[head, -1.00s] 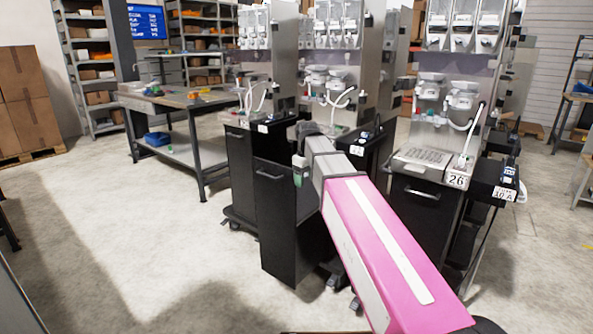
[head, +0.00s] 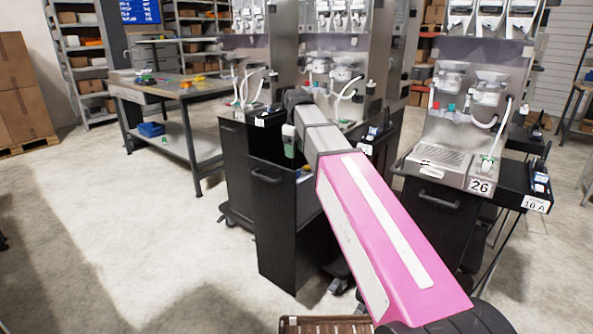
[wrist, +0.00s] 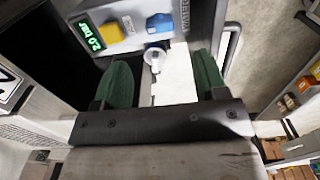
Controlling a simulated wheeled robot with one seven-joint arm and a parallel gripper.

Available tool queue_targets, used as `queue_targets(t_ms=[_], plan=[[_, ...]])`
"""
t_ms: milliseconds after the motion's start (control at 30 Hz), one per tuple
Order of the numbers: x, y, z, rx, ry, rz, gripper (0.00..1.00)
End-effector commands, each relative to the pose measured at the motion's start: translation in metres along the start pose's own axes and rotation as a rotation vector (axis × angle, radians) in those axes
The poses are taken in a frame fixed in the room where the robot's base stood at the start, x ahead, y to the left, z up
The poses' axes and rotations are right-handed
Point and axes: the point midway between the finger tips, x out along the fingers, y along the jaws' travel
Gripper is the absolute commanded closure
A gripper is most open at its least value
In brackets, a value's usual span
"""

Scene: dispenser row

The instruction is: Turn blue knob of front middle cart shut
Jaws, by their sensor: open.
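The blue knob (wrist: 159,23) shows at the top of the wrist view, on a grey panel beside a yellow knob (wrist: 110,33) and a green display reading 2.0 bar (wrist: 89,36). My gripper (wrist: 160,65) is open, its two green fingers apart and below the panel in the wrist view. A small round white-and-blue part (wrist: 155,57) shows between the fingers; I cannot tell what it is. Nothing is held.
A cart marked 26 (head: 436,210) stands close on the right, with a black side shelf (head: 520,185). A workbench (head: 165,92) stands at the left. A brown slatted thing (head: 325,325) lies at the bottom edge. The floor at left is clear.

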Motion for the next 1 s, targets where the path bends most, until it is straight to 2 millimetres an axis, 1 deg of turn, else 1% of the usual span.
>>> queue_targets(t_ms=[33, 200, 400, 500, 700, 1000], plan=[[0.009, -0.001, 0.001, 0.000, -0.001, -0.001, 0.34], [0.037, -0.001, 0.001, 0.001, -0.002, -0.001, 0.34], [0.066, 0.000, 0.001, 0.001, -0.002, -0.001, 0.34], [0.076, 0.000, 0.000, 0.001, 0.000, 0.000, 0.34], [0.087, 0.000, 0.000, 0.001, 0.000, 0.000, 0.34], [0.088, 0.000, 0.000, 0.001, 0.000, 0.000, 0.34]])
